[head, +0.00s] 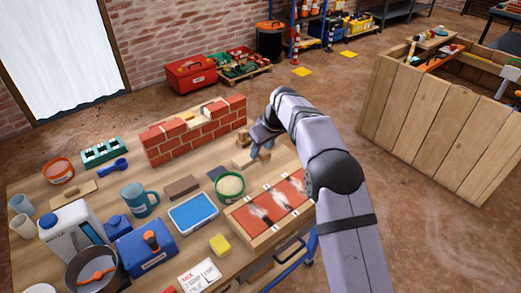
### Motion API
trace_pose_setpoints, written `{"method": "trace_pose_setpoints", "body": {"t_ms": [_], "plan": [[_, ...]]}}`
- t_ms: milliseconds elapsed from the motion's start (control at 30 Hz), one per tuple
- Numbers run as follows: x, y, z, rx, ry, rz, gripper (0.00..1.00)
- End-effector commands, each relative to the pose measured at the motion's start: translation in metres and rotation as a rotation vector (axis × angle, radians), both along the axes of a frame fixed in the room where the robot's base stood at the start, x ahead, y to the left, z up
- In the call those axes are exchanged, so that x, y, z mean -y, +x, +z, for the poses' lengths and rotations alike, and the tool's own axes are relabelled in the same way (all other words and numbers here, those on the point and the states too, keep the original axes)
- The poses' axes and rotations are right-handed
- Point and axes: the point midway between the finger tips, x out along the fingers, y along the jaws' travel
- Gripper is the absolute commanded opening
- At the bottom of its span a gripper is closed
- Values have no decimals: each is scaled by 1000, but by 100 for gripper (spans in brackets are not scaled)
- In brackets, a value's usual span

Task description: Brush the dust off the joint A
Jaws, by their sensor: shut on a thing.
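A wooden frame (242,235) holds a row of red bricks (293,188) at the table's front right. I cannot read any label that tells which joint is A. My gripper (259,151) is behind this frame, to the right of the small brick wall. It is shut on a small tan, wooden-looking thing (265,156), mostly hidden by the fingers. I cannot tell whether it is a brush. The held thing is apart from the dusty bricks.
A brick wall piece (197,131) stands at the table's back. A green tub of pale powder (230,187), a blue tray (194,212), a yellow sponge (220,245), a blue toolbox (147,248) and a mug (140,200) crowd the table (173,236). A wooden crate (425,125) stands at right.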

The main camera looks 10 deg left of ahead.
Motion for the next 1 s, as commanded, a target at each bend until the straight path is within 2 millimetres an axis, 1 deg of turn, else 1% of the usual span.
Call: {"method": "trace_pose_setpoints", "body": {"t_ms": [167, 467, 600, 733, 833, 1000], "plan": [[2, 1, 6, 1, 1, -2, 11], [7, 8, 51, 3, 1, -12, 11], [9, 11, 75, 4, 2, -18, 11], [14, 8, 101, 3, 1, -23, 11], [18, 3, 111, 1, 1, -28, 11], [21, -7, 118, 0, 0, -35, 11]]}}
